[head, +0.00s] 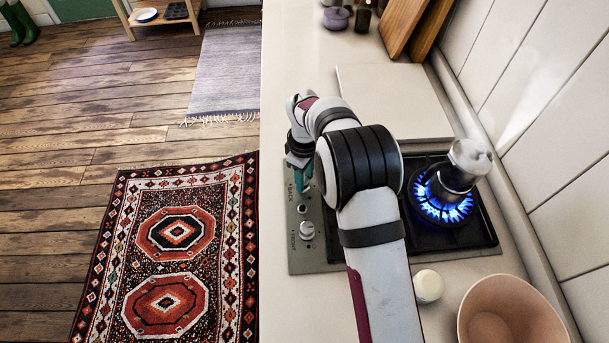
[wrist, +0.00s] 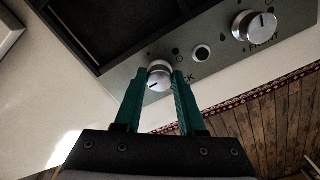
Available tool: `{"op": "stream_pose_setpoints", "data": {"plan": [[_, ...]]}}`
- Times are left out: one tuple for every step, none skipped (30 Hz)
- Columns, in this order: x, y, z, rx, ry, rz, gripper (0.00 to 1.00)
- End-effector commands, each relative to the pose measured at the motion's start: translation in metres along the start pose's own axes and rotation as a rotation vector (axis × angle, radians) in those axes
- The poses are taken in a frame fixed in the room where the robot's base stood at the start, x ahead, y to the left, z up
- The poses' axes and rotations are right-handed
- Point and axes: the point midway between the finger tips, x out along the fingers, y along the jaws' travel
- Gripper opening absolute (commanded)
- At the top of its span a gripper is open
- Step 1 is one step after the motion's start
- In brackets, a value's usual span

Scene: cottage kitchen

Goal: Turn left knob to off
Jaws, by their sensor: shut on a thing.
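The hob (head: 295,255) has a grey control strip with two silver knobs, marked BACK and FRONT. My gripper (wrist: 162,80) is shut on the BACK knob (wrist: 159,74), with one teal finger on each side of it. A dark pointer line shows on the knob face. In the head view my arm and gripper hide that knob, and a teal finger (head: 304,178) shows at the strip. The FRONT knob (head: 307,230) stands free nearer the camera; it also shows at the upper right of the wrist view (wrist: 254,26). A blue flame (head: 443,209) burns on the hob.
A metal pot with a pale top (head: 466,163) stands at the lit burner. A small cream jar (head: 428,286) and a pinkish bowl (head: 512,312) are on the counter at the near right. A pale board (head: 392,98) lies behind the hob. The tiled wall bounds the right.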

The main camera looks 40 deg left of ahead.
Motion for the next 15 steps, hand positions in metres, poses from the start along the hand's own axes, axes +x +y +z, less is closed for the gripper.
{"op": "stream_pose_setpoints", "data": {"plan": [[-0.0002,-0.0003,0.0000,0.000,0.000,-0.001,0.08],[-0.0002,-0.0003,0.0000,0.000,0.000,-0.001,0.03],[-0.0002,-0.0003,0.0000,0.001,0.000,-0.001,0.00],[-0.0003,-0.0003,0.0000,0.001,0.000,-0.001,0.00],[-0.0003,-0.0003,0.0000,0.001,0.000,-0.001,0.00],[-0.0003,-0.0004,0.0000,0.001,0.000,-0.001,0.00],[-0.0003,-0.0004,0.0000,0.001,0.000,-0.001,0.00],[-0.0004,-0.0004,0.0000,0.002,0.000,-0.001,0.00],[-0.0004,-0.0004,0.0000,0.005,0.000,-0.001,0.00],[-0.0004,-0.0005,0.0000,0.009,0.000,-0.001,0.00],[-0.0004,-0.0005,0.0000,0.013,0.000,-0.001,0.00],[-0.0004,-0.0005,0.0000,0.023,0.000,-0.001,0.00],[-0.0004,-0.0006,0.0000,0.032,-0.001,-0.001,0.00],[-0.0004,-0.0006,0.0000,0.042,-0.001,-0.001,0.00],[-0.0005,-0.0007,0.0000,0.060,-0.001,-0.001,0.00]]}}
